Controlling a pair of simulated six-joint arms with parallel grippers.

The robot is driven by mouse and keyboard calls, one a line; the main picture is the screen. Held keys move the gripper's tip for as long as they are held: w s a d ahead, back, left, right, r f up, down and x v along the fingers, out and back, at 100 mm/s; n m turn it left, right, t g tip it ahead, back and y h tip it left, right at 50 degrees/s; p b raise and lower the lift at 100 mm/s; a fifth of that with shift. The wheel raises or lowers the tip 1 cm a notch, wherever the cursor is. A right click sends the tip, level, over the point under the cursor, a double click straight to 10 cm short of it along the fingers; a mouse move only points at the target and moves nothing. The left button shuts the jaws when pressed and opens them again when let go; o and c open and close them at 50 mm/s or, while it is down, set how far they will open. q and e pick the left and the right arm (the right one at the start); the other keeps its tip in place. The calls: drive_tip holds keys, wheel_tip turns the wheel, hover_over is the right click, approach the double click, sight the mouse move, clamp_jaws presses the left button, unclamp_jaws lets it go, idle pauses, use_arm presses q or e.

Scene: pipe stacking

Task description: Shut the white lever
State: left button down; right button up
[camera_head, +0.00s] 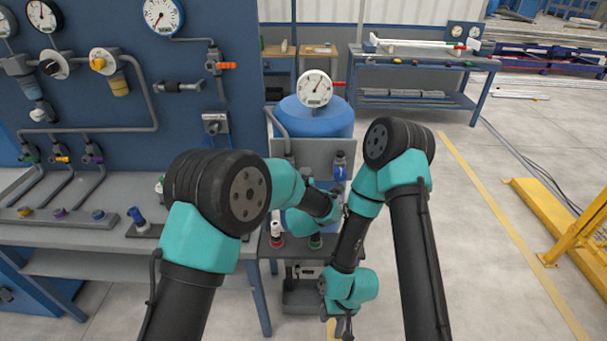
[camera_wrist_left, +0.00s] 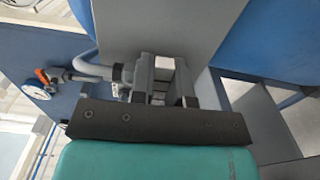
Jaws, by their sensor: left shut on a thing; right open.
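My left gripper (camera_wrist_left: 165,88) has its two dark fingers around a pale piece (camera_wrist_left: 162,76) in front of a grey panel (camera_wrist_left: 172,25). The fingers hide most of this piece, so I cannot tell for sure whether it is the white lever. In the head view, my left gripper (camera_head: 338,206) is by the lower part of the panel (camera_head: 310,155) on the blue tank (camera_head: 325,120), partly hidden by my arms. My right gripper (camera_head: 340,325) is open, low down in front of the small stand, apart from the panel.
A blue valve (camera_head: 340,165) sits on the panel's right. A white-topped fitting with a red base (camera_head: 276,240) and a green one (camera_head: 315,241) stand on the small stand. A workbench (camera_head: 95,235) with pipes is at left.

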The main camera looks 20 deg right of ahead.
use_arm(q)
drive_tip(key=shift+f+m, duration=0.15)
drive_tip(key=shift+m, duration=0.25)
drive_tip(key=c, duration=1.1)
unclamp_jaws()
drive_tip(key=shift+n, duration=0.3)
